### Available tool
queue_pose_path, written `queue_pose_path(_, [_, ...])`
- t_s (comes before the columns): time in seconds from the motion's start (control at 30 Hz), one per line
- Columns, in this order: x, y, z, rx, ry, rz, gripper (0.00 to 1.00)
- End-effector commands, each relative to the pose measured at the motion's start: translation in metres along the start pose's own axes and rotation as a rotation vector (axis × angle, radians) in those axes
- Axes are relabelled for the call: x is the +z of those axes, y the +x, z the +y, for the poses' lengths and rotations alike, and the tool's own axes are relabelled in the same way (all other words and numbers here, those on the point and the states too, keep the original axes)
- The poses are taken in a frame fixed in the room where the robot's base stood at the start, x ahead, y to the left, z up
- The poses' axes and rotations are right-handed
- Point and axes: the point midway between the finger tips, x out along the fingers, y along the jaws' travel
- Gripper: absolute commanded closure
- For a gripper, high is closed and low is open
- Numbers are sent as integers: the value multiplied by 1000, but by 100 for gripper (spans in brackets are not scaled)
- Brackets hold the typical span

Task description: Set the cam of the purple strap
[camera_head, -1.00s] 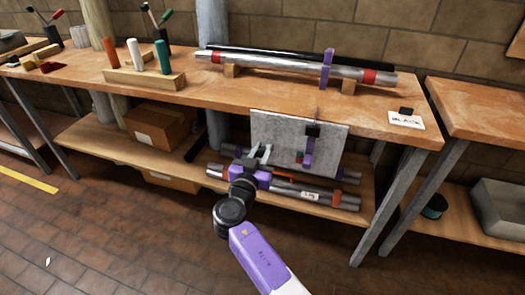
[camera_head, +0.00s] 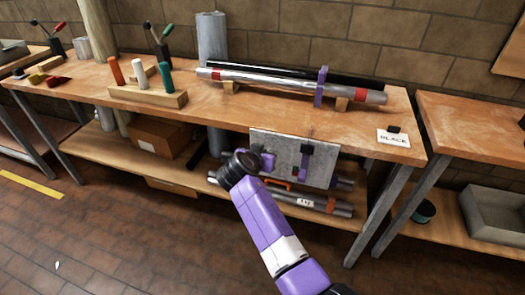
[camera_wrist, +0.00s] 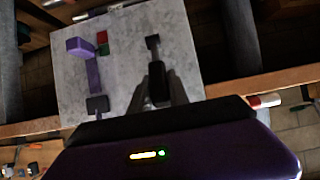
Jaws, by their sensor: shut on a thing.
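A purple strap (camera_head: 321,88) stands around the silver tube on the bench. A second purple strap piece with a black block (camera_head: 307,149) is on the grey board (camera_head: 265,140) hanging at the bench front; it also shows in the wrist view (camera_wrist: 93,73), with red and green squares beside it. My gripper (camera_head: 268,163) is low, at the board's left side. In the wrist view my gripper (camera_wrist: 157,88) is shut on a small dark piece (camera_wrist: 157,80) in front of the board. I cannot tell whether this is a cam, and my wrist hides part of it.
Silver tube (camera_head: 290,84) with red bands rests on wooden blocks on the bench. More tubes (camera_head: 325,203) lie on the lower shelf beneath the board. Pegs in a wooden block (camera_head: 150,95) stand left. A card reading BLACK (camera_head: 393,138) lies right. The floor in front is clear.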

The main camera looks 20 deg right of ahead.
Motion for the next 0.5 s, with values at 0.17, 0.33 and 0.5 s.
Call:
queue_pose_path(0.17, [-13, 5, 0, 0, 2, -118, 100])
queue_pose_path(0.33, [-17, 11, -1, -1, 1, -196, 100])
queue_pose_path(0.5, [-18, 14, -1, 0, 1, -241, 100])
